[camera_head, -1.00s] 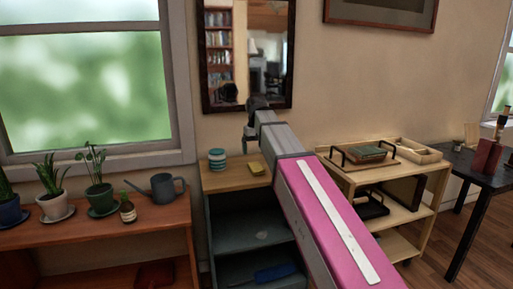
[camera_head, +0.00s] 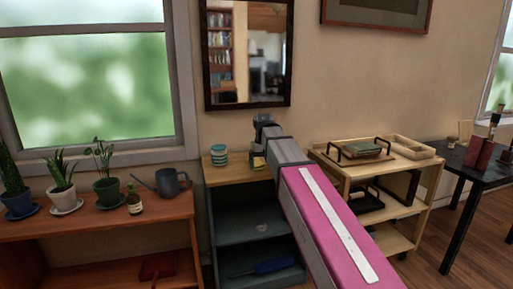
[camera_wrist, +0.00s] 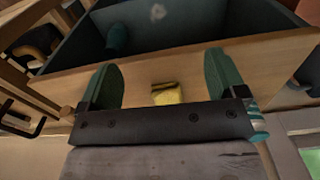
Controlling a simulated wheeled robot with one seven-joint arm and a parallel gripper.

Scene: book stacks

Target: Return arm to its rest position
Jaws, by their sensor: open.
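My gripper (camera_wrist: 163,82) shows in the wrist view with its two green fingers spread wide and nothing held between them. In the head view my pink and grey arm reaches out toward the small wooden-topped cabinet (camera_head: 225,176), and its end hangs above the cabinet's top. A small yellow block (camera_head: 259,163) lies on that top beneath the arm's end. The yellow block also shows between and beyond the fingers in the wrist view (camera_wrist: 168,94), apart from them. My fingertips are not clear in the head view.
A striped jar (camera_head: 219,155) stands left of the yellow block. A bench (camera_head: 95,240) with potted plants and a watering can (camera_head: 167,184) is at left. A shelf unit (camera_head: 345,172) with trays and a dark table (camera_head: 470,168) stand at right. A mirror (camera_head: 248,55) hangs behind.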

